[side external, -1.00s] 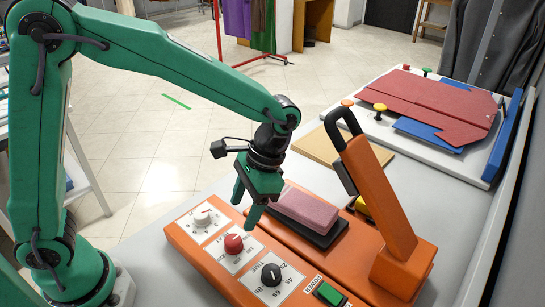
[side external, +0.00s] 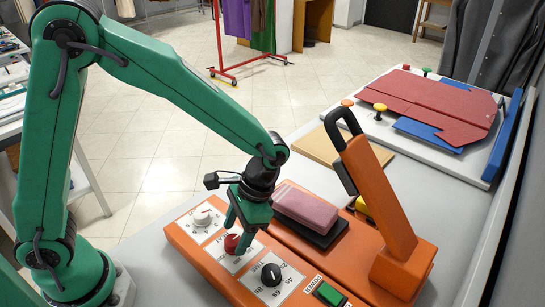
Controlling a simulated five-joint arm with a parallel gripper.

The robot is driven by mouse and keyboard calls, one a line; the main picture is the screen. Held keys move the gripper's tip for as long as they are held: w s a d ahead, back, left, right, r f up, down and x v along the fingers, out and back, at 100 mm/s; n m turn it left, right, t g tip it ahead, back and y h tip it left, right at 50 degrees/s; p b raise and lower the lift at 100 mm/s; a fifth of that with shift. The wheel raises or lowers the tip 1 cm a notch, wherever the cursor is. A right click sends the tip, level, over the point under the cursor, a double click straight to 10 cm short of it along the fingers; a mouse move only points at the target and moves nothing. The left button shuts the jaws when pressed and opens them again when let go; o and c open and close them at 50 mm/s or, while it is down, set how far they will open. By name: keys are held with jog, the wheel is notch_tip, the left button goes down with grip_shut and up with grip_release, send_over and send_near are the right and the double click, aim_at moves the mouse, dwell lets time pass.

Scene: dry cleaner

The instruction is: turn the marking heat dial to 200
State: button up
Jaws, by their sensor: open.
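An orange marking machine (side external: 200,262) lies on the grey bench with three dials in a row. The red dial (side external: 232,243) is the middle one, on a white label plate whose print is too small to read fully. A white dial (side external: 203,218) is behind it and a black dial (side external: 271,274), on a plate with time marks, is in front. My gripper (side external: 238,228) points down at the red dial with its fingers apart, at about the dial's height. The fingers partly cover the dial and its label. I cannot tell whether they touch it.
A green power switch (side external: 329,293) sits at the machine's front. A pink pad on a black base (side external: 306,212) and an upright orange press arm (side external: 378,200) stand right of my gripper. A red and blue pressing board (side external: 440,105) lies behind.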

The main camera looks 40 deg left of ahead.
jog(key=shift+s+a+f, duration=0.1)
jog(key=shift+s+f, duration=0.15)
jog(key=shift+f, duration=0.4)
jog(key=shift+c, duration=0.2)
jog(key=c, duration=0.9)
jog(key=shift+c, duration=0.2)
